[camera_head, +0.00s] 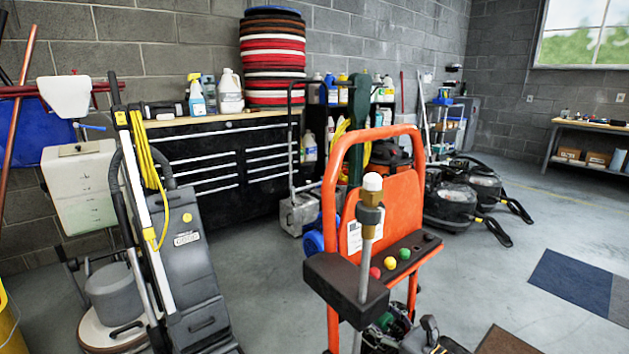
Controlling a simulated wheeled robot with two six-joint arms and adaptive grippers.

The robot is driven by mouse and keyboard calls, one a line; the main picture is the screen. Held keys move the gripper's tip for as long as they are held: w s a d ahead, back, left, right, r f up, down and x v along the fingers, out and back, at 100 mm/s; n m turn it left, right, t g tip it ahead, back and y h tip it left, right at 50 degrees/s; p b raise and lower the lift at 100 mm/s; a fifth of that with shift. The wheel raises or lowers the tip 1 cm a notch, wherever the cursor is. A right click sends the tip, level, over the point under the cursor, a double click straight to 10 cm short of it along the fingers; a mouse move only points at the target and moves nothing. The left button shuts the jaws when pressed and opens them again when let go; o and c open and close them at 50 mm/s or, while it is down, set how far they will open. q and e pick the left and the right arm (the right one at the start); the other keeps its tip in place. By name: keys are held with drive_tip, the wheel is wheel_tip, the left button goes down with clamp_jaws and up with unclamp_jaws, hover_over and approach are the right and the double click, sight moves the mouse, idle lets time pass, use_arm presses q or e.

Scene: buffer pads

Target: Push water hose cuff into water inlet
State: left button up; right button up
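An orange-framed machine (391,205), which looks like a pressure washer, stands in the centre foreground. An upright grey metal pipe (365,262) in front of it passes by or through a dark block (346,287) and ends in a brass-coloured fitting (369,213) with a white tip (373,182). I cannot tell whether this fitting is the hose cuff, the water inlet or neither. The machine's lower parts (395,335) are dark and cut off by the bottom edge. I cannot make out a water hose cuff or water inlet for certain. Neither of my grippers is in view.
A grey floor machine (187,255) with a yellow cord stands at left. Behind are a black drawer cabinet (215,165) and stacked pads (272,60). Black vacuums (455,205) stand right of the orange frame. The floor at right is open, with a blue mat (570,278).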

sight(389, 323)
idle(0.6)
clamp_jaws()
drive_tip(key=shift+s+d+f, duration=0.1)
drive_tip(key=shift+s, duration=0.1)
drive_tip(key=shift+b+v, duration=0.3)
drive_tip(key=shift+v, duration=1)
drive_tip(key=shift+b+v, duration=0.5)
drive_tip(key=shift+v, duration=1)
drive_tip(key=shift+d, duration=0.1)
